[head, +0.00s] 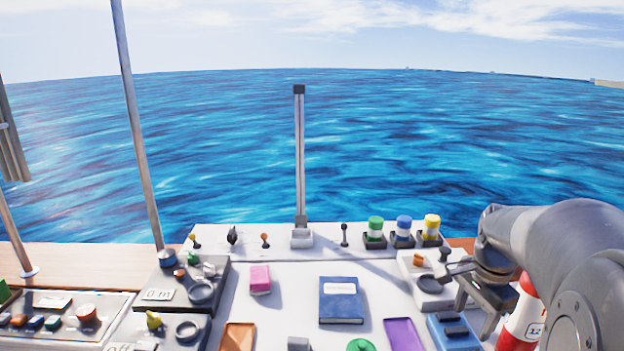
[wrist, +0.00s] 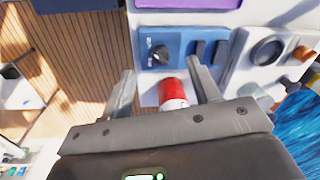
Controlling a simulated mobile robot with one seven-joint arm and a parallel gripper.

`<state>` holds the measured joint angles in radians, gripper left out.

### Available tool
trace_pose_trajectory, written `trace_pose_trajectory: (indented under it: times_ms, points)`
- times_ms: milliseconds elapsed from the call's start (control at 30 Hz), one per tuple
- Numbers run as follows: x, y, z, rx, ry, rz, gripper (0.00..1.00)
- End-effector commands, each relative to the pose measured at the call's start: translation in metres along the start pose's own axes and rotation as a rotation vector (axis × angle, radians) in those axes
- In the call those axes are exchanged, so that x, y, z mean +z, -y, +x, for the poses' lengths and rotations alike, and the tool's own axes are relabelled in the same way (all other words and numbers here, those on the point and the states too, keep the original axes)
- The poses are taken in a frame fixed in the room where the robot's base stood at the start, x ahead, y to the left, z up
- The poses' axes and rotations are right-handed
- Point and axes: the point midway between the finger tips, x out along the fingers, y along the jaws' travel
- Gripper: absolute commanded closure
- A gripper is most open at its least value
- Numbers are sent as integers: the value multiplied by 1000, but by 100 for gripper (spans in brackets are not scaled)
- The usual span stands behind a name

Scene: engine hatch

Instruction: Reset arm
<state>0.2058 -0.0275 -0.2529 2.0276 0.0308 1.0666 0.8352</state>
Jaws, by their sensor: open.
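My arm (head: 565,255) comes in from the right in the head view. My gripper (head: 478,305) hangs above the right side of the white panel, pointing down. In the wrist view my gripper (wrist: 165,88) shows two fingers spread wide apart with nothing held between them. A red and white cylinder (wrist: 172,92) appears between the fingers, below them; it also shows in the head view (head: 522,322), partly behind my arm. Whether the fingers touch it cannot be told, but a gap shows on both sides.
A blue switch box (head: 455,330) lies near my gripper. The white panel (head: 285,290) carries a blue book (head: 341,300), a pink block (head: 260,280), an orange tray (head: 238,337) and a purple tray (head: 403,334). Green, blue and yellow capped jars (head: 403,228) stand behind. A tall post (head: 300,160) rises mid-panel.

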Motion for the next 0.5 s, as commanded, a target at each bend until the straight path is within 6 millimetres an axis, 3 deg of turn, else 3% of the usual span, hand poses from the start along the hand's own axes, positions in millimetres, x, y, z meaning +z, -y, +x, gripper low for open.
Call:
trace_pose_trajectory:
  times_ms: [200, 500]
  points:
    - [72, -12, -31, -111, -54, -370, 44]
    - [157, -48, -50, -221, -186, -872, 44]
